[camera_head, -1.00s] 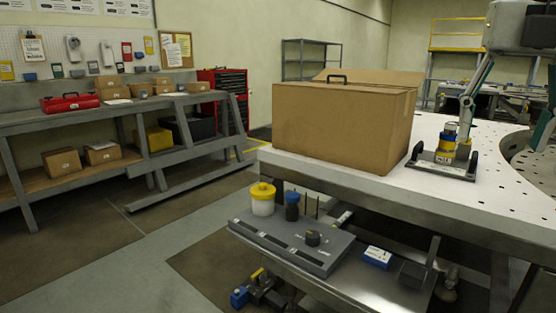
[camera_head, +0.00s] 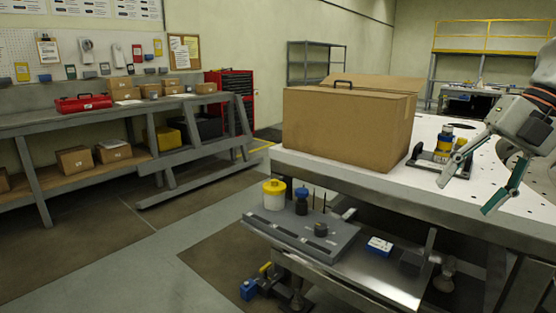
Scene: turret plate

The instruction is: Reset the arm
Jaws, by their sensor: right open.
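My right gripper (camera_head: 474,188) is at the right of the head view, above the white perforated table (camera_head: 480,200). Its two green-tipped fingers are spread apart with nothing between them. A small black fixture plate with a yellow and blue cylindrical part (camera_head: 445,140) stands on the table, left of and behind the gripper, apart from it. My left gripper is not in view.
A large cardboard box (camera_head: 345,125) stands on the table's left part. Below the table edge, a lower shelf holds a grey tray (camera_head: 310,238), a yellow-lidded white jar (camera_head: 274,195) and a blue-white box (camera_head: 379,246). The table's front right is bare.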

